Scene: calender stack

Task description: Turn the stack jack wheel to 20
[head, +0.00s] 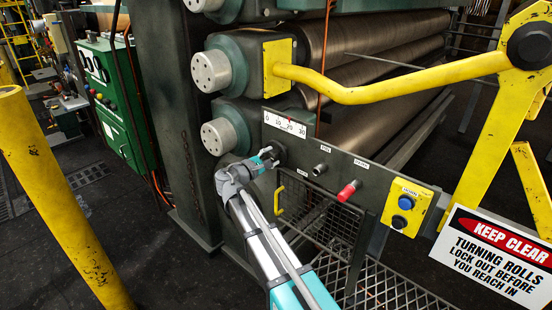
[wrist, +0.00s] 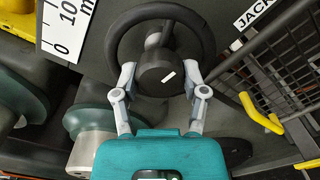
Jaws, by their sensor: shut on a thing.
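The stack jack wheel (head: 280,152) is a small dark handwheel on the grey panel, partly hidden by my gripper (head: 266,158) in the head view. In the wrist view the wheel (wrist: 206,35) has a black rim, a spoke and a dark hub with a white mark. The two fingers of my gripper (wrist: 158,78) are shut on the wheel, one on each side of the hub. The white scale (head: 284,124) above the wheel runs from 0 to 30. A small red mark seems to stand near its middle; its exact reading is too small to tell.
Right of the wheel are a grey knob (head: 320,170), a red-tipped knob (head: 348,190) and a yellow button box (head: 406,207). A yellow bar (head: 400,92) crosses above, and a yellow post (head: 60,200) stands left.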

